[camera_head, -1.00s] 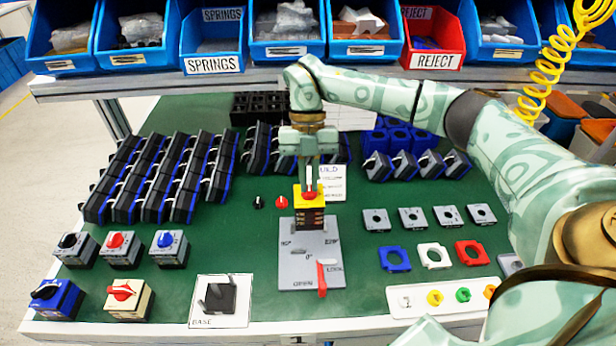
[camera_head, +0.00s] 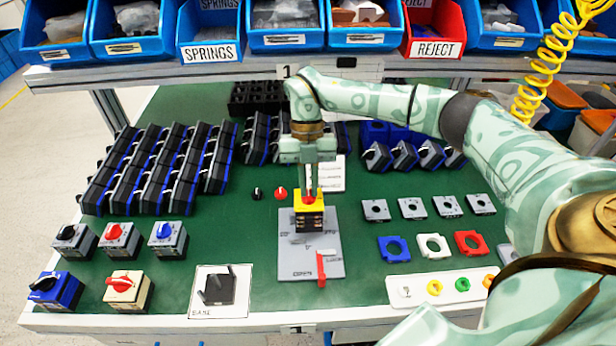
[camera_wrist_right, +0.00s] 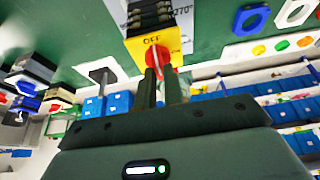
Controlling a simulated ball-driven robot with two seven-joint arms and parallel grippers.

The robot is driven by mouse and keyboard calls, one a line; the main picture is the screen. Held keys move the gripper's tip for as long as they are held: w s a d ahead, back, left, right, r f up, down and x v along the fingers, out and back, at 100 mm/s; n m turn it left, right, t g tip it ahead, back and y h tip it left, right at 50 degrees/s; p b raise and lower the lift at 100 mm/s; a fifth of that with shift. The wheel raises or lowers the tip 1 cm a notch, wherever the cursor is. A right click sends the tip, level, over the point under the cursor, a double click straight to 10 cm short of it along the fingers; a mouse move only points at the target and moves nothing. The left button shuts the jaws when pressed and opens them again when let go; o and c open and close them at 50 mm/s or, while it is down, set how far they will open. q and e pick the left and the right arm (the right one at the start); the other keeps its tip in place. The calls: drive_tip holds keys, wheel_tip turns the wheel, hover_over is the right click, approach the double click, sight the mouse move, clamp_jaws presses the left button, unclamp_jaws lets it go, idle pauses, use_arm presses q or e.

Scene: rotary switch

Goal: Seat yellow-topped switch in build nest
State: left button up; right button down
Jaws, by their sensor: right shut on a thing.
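The yellow-topped switch (camera_head: 309,212) has a dark body, a yellow top plate and a red knob. It is upright over the upper part of the grey build nest plate (camera_head: 300,262); I cannot tell whether it touches the plate. My right gripper (camera_head: 311,192) points down and is shut on the red knob. In the right wrist view the switch (camera_wrist_right: 172,38) shows its yellow face marked OFF, with the gripper fingers (camera_wrist_right: 160,75) at the red knob. The plate has a red lever (camera_head: 321,266) at its lower right. My left gripper is not in view.
Rows of dark switches (camera_head: 160,170) stand at the left. Grey plates (camera_head: 411,208) and coloured rings (camera_head: 432,246) lie to the right. A black base (camera_head: 219,290) sits on a white card at the front. Blue and red bins (camera_head: 435,30) line the back.

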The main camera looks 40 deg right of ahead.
drive_tip(key=shift+f, duration=0.15)
idle(0.5)
drive_tip(key=shift+f+b, duration=0.4)
drive_tip(key=shift+f, duration=0.7)
drive_tip(key=c, duration=1.4)
unclamp_jaws()
drive_tip(key=p+v, duration=0.1)
drive_tip(key=v, duration=0.6)
drive_tip(key=shift+r, duration=0.25)
